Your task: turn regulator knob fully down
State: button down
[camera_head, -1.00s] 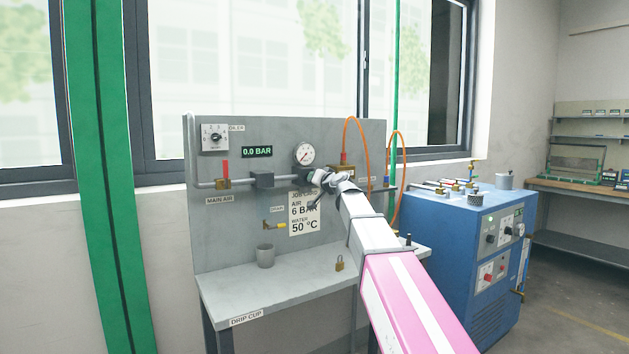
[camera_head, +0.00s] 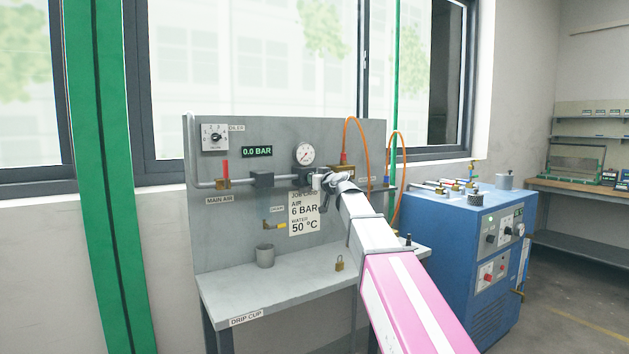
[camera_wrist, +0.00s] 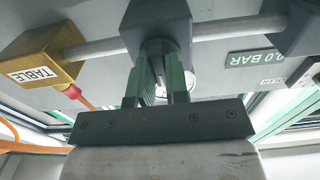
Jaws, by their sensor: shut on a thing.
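The regulator is a dark block on the pipe (camera_head: 305,182), below the round gauge (camera_head: 304,153) on the grey panel. In the wrist view the regulator block (camera_wrist: 157,22) is straight ahead, with its knob on the near side, largely hidden between the fingers. My gripper (camera_head: 318,184) is at the regulator's underside, and its two green-lined fingers (camera_wrist: 164,84) are shut on the knob. The digital readout (camera_head: 257,152) shows 0.0 BAR. The knob's turn angle cannot be read.
A red-handled main air valve (camera_head: 224,180) is at the left of the pipe. A brass block (camera_head: 342,172) with an orange hose is close right of my gripper. The job card (camera_head: 304,214) is below. A cup (camera_head: 265,256) and a padlock (camera_head: 339,263) are on the shelf.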

jog(key=shift+f, duration=0.1)
jog(key=c, duration=1.1)
grip_release()
jog(key=v, duration=1)
jog(key=shift+s+d, duration=0.25)
jog(key=shift+s, duration=0.1)
jog(key=shift+s+d, duration=0.1)
